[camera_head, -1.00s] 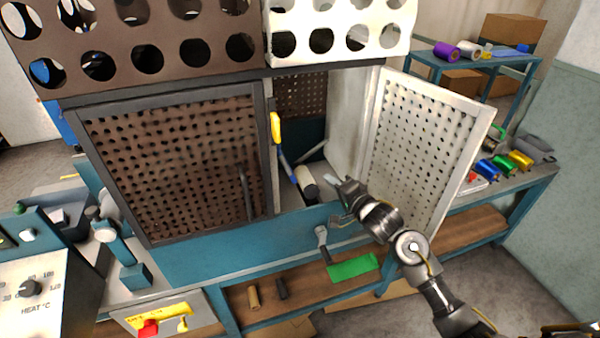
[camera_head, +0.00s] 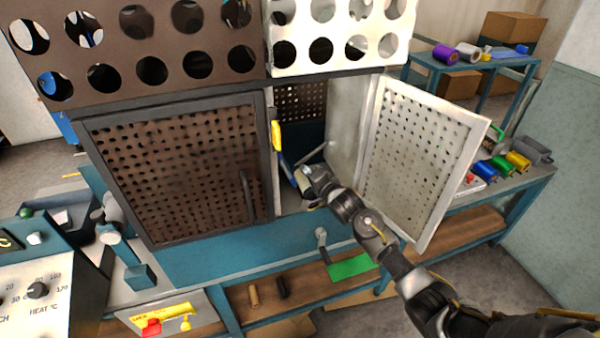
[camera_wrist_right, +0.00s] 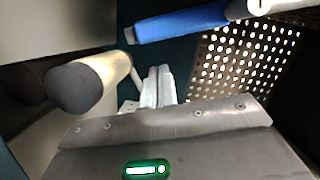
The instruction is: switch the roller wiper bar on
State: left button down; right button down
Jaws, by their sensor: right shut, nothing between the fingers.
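The open cabinet shows a blue bar (camera_head: 286,165) with a yellow upper end (camera_head: 277,136), slanting down behind the opening; I take it for the wiper bar, but cannot be sure. In the right wrist view the blue bar (camera_wrist_right: 185,24) crosses the top, with a pale end at right. A cream roller (camera_wrist_right: 92,82) with a dark end cap lies at left there; my gripper hides most of it in the head view. My right gripper (camera_head: 303,174) is inside the opening, shut and empty. Its fingers (camera_wrist_right: 153,88) show below the blue bar, seemingly apart from it. My left gripper is out of view.
The white perforated door (camera_head: 420,150) stands open at right, close to my right arm. The brown perforated door (camera_head: 175,165) is closed at left. A crank handle (camera_head: 321,240) sits on the teal front below. A perforated panel (camera_wrist_right: 240,70) lies behind the bar.

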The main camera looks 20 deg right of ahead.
jog(key=shift+s+a+f+p, duration=0.1)
jog(key=shift+a+f+p, duration=0.1)
jog(key=shift+a, duration=0.35)
jog(key=shift+s+a+f+p, duration=0.1)
jog(key=shift+a+f, duration=0.05)
jog(key=shift+a, duration=0.4)
jog(key=shift+a+f, duration=0.3)
jog(key=shift+a, duration=0.05)
jog(key=d, duration=0.2)
jog(key=d+r+p, duration=0.1)
jog(key=d, duration=0.1)
jog(key=shift+w+r, duration=0.15)
jog(key=shift+r, duration=0.05)
jog(key=v, duration=0.3)
jog(key=b+v, duration=0.1)
jog(key=v, duration=0.2)
jog(key=b+v, duration=0.1)
jog(key=v, duration=0.2)
jog(key=shift+f, duration=0.4)
jog(key=shift+s+d+r, duration=0.1)
jog(key=shift+s+r, duration=0.05)
jog(key=shift+s, duration=0.35)
